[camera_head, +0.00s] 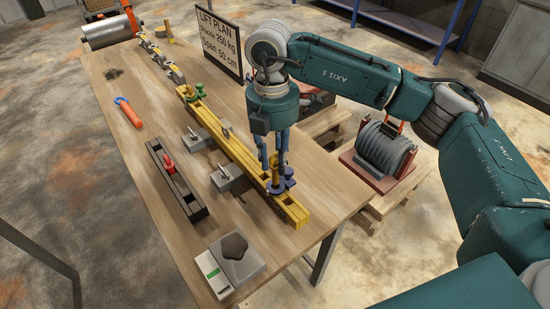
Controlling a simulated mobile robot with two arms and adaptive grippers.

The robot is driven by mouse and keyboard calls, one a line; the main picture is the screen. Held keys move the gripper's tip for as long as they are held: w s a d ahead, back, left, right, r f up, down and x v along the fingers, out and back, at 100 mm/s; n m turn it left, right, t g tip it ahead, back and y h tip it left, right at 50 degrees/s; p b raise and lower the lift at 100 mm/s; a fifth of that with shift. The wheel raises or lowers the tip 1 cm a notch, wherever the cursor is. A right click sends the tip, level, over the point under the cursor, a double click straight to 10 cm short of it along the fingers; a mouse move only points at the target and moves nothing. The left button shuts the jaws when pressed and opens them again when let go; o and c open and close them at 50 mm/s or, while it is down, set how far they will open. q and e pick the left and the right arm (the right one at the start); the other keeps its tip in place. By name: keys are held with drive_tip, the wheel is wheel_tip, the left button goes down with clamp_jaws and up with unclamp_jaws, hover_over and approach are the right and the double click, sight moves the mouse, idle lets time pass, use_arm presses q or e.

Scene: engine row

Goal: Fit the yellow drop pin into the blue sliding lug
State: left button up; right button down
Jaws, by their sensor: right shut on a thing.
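The yellow drop pin (274,175) stands roughly upright at the near end of the yellow beam (240,152). The blue sliding lug (288,183) sits around the beam there, with the pin's lower part at it. I cannot tell how deep the pin is in the lug. My right gripper (274,161) points down over the lug, shut on the yellow drop pin from above. Its fingers hide part of the pin. My left gripper is not in view.
Two grey blocks with pegs (228,179) stand left of the beam. A dark channel (184,190) holding a red piece lies further left. A LIFT PLAN sign (219,42) stands behind.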

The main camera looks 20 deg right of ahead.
sight(275, 182)
drive_tip(key=shift+f+b, duration=2.7)
drive_tip(key=shift+f, duration=0.85)
drive_tip(key=c, duration=1.4)
unclamp_jaws()
drive_tip(key=shift+r, duration=0.15)
